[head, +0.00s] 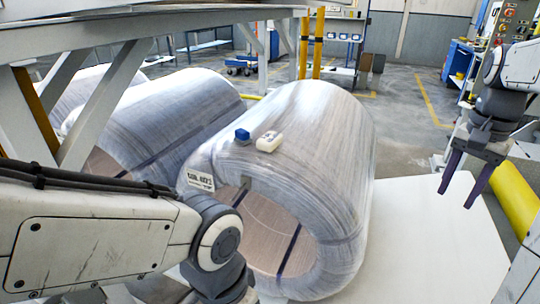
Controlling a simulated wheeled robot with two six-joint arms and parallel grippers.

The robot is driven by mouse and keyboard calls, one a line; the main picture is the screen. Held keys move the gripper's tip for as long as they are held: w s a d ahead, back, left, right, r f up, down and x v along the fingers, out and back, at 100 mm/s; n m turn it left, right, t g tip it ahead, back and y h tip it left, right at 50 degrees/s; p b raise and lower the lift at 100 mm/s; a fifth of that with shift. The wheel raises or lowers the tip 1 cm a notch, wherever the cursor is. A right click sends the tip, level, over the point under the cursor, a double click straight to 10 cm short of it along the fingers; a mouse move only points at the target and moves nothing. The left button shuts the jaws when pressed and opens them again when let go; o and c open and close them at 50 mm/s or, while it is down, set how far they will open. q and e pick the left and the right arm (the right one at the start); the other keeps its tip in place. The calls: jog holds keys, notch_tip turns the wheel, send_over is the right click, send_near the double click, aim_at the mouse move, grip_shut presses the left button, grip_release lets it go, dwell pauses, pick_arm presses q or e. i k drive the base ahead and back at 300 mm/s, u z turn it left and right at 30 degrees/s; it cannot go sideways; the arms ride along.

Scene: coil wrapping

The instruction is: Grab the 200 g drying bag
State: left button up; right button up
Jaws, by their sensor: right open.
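A small white block-like packet (269,142) lies on top of the front wrapped coil (320,125). A small blue item (242,135) lies just left of it on the same coil. I cannot read a weight on either, so I cannot tell which is the 200 g drying bag. My right gripper (455,199) is open and empty, its dark fingers pointing down, to the right of the coil and apart from it. My left arm crosses the lower left in front of the coil; its gripper is out of the picture.
A second wrapped coil (160,118) lies behind to the left. A grey metal frame table (130,35) stands over the left side. A pale flat surface (425,235) right of the front coil is clear. A yellow tube (515,190) lies at the right.

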aim_at(270, 141)
jog(key=u, duration=0.35)
jog(key=i, duration=1.05)
jog(key=u, duration=0.55)
